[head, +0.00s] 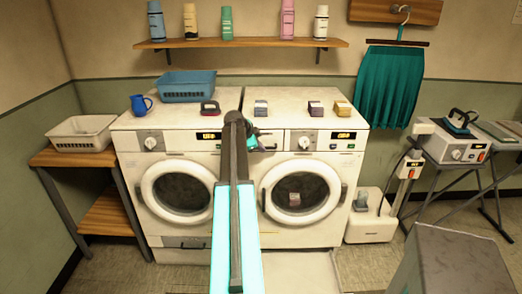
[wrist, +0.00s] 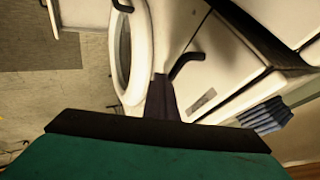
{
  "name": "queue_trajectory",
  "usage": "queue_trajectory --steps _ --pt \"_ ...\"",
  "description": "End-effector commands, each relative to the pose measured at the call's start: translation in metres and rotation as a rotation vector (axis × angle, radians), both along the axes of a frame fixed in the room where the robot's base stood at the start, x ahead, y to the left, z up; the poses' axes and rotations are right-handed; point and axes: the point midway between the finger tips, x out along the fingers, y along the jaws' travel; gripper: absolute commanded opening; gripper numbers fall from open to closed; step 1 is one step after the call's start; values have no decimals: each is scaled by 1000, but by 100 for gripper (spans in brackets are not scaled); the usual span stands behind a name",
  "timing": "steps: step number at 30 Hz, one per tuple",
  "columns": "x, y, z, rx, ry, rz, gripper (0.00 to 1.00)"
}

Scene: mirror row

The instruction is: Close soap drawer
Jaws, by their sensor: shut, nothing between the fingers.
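A white washer on the right has its soap drawer (head: 273,141) at the left end of its control strip, partly behind my gripper. My gripper (head: 258,146) is in front of that drawer in the head view. In the wrist view its dark fingers (wrist: 161,88) are together with nothing between them. A white front with a black hooked handle (wrist: 186,64) lies beside the fingertips there. I cannot tell whether they touch it, nor how far the drawer stands out.
The round washer door (head: 302,190) is below the drawer. The left washer (head: 130,150) stands alongside, with a blue basket (head: 187,92) and a blue jug (head: 140,104) on top. A grey block (head: 450,265) is at the front right. Floor shows in front of the washers.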

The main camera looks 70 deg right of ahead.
Motion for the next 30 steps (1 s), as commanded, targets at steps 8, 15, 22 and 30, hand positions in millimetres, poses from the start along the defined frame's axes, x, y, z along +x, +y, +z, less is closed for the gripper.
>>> queue_trajectory --steps 8,15,22,30 --pt "1 -4 3 -13 -1 4 0" --pt "-1 4 1 -13 -1 5 0" --pt "-6 24 -4 -7 -1 4 0" --pt "-7 47 4 -5 -1 2 0"
